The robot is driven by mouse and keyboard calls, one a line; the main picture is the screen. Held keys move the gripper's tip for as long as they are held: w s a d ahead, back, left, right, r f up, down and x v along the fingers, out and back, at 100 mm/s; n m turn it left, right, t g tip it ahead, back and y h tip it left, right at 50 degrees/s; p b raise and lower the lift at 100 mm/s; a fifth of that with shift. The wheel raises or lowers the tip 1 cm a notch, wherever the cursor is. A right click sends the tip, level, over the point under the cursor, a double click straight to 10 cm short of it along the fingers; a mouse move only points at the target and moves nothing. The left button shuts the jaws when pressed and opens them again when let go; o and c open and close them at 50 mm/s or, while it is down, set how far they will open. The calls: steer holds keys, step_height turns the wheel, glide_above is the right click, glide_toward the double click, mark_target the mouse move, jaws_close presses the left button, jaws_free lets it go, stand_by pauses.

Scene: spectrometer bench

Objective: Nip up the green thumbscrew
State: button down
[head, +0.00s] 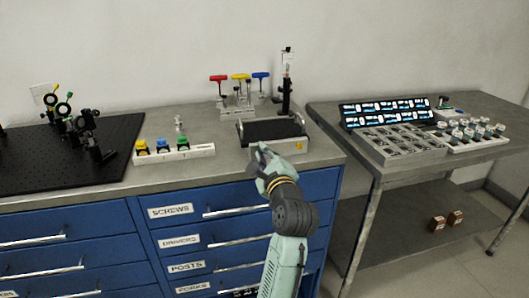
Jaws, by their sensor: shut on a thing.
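My gripper (262,153) is at the front left of a low grey instrument (279,151) with a black top, near the bench's front edge. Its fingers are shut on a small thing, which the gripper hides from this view. I cannot make out a green thumbscrew on this instrument; a yellow spot (299,147) shows at the right of its front face. A green-topped piece (182,144) stands in a white rack (202,151) to the left, beside a blue and a yellow one, apart from my gripper.
T-handled drivers (240,77) in red, yellow and blue stand in a holder behind the instrument. A black breadboard (25,165) with optic mounts lies at the left. A side table (400,160) at the right holds trays. Blue drawers are below the bench.

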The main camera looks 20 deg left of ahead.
steer(key=shift+m, duration=0.6)
steer(key=c, duration=1.6)
jaws_free()
steer(key=v, duration=1.2)
steer(key=shift+w, duration=0.1)
